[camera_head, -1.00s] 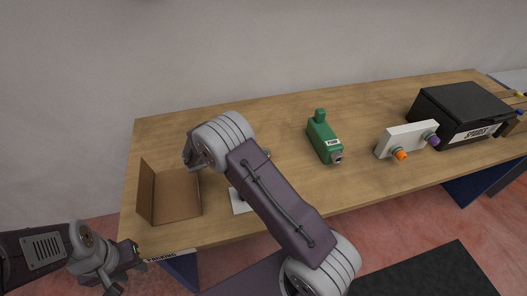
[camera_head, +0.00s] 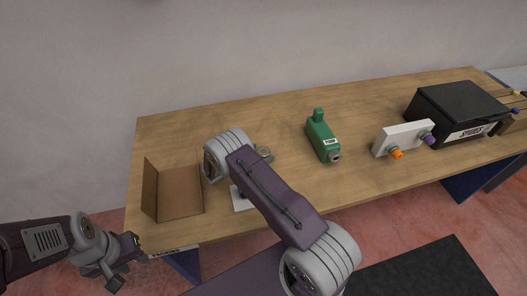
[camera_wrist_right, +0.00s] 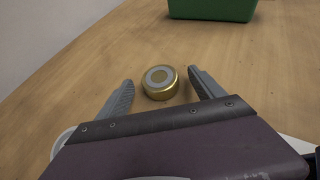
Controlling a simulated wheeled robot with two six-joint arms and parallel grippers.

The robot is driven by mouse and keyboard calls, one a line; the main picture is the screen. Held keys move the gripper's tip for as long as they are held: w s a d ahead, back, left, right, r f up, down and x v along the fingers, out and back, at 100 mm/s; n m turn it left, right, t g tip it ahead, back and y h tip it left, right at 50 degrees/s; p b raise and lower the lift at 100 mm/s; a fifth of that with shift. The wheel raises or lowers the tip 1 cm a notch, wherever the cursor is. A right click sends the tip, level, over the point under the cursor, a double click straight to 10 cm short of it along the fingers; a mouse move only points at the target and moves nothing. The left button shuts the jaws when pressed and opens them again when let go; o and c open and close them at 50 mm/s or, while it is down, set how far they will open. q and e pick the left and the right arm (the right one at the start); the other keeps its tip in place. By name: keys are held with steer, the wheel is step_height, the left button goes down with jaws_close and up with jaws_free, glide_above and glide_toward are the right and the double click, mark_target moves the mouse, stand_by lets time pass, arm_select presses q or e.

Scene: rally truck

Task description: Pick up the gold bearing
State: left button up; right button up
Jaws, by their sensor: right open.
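The gold bearing (camera_wrist_right: 160,83) is a short gold ring with a grey face and a gold centre, lying flat on the wooden table. In the right wrist view it sits between the fingertips of my right gripper (camera_wrist_right: 160,78), which is open, with a gap on both sides. In the head view, a small round thing (camera_head: 265,154) that looks like the bearing shows beside my right arm, which hides my right gripper. My left gripper (camera_head: 126,263) is off the table's front left edge, away from the bearing; its jaw opening is unclear.
An open brown box (camera_head: 180,192) stands at the table's left, near a partly hidden white plate (camera_head: 240,200). Further right are a white block with coloured knobs (camera_head: 404,136) and a black box (camera_head: 460,108).

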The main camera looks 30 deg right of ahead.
mark_target(261, 153)
steer(key=shift+w+d+f, duration=0.2)
steer(key=shift+d+f, duration=0.15)
steer(key=shift+d, duration=0.1)
steer(key=shift+r, duration=0.1)
steer(key=c, duration=1.7)
step_height(261, 153, up, 10)
steer(key=shift+b, duration=0.45)
